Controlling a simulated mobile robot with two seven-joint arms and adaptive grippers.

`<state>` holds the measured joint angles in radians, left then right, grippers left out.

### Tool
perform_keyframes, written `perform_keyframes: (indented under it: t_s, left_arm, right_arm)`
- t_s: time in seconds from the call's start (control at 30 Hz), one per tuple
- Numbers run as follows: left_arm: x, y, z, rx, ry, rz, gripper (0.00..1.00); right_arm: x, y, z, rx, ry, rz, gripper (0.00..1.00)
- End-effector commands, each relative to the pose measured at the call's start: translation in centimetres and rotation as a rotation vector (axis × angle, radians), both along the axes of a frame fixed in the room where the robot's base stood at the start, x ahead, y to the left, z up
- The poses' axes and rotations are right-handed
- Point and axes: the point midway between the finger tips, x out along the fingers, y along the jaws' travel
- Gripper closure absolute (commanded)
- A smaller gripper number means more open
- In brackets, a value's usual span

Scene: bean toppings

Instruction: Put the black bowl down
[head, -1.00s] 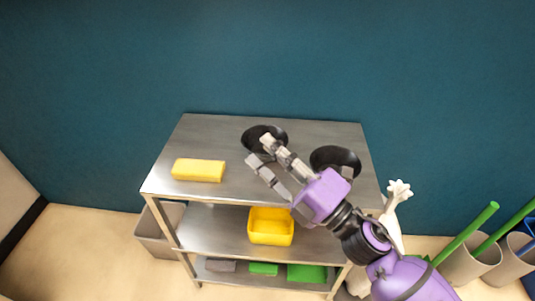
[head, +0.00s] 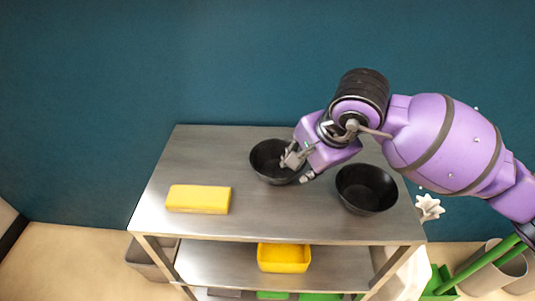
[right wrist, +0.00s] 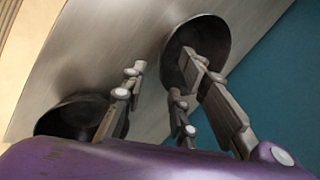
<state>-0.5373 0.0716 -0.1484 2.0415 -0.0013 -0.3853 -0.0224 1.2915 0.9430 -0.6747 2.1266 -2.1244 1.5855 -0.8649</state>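Two black bowls are on the metal top of a shelf cart. The left bowl (head: 265,167) stands upright near the middle of the top and also shows in the right wrist view (right wrist: 208,38). The right bowl (head: 366,190) stands near the right edge and shows at the lower left of the wrist view (right wrist: 65,119). My right gripper (head: 299,169) is at the left bowl's right side. Its fingers (right wrist: 166,72) are apart, one over the bowl's inside and one outside the rim. Whether either touches the bowl is unclear. My left gripper is not in view.
A yellow block (head: 198,199) lies at the left of the cart top (head: 235,222). A yellow bin (head: 284,258) is on the shelf below. Grey containers with green sticks (head: 500,265) stand on the floor at right. A blue wall is behind.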

Motion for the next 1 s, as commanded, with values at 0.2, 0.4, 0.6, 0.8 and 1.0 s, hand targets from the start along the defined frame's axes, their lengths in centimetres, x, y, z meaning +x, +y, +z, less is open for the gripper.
perform_keyframes:
  t_s: [0.2,0.4,0.6,0.8,1.0]
  left_arm:
    - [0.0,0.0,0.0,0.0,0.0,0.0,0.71]
    - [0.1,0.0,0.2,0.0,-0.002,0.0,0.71]
    - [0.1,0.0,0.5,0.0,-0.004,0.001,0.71]
    - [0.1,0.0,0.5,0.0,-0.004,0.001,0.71]
    - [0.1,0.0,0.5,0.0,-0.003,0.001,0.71]
  right_arm:
    - [0.5,0.2,-1.4,-0.008,0.002,-0.001,0.73]
    - [1.3,0.9,-3.3,-0.007,0.001,0.0,0.73]
    - [2.4,1.8,-5.9,-0.005,0.0,-0.002,0.73]
    - [2.9,2.0,-7.1,-0.008,-0.002,0.0,0.73]
    - [2.9,2.0,-7.0,-0.007,-0.002,0.0,0.77]
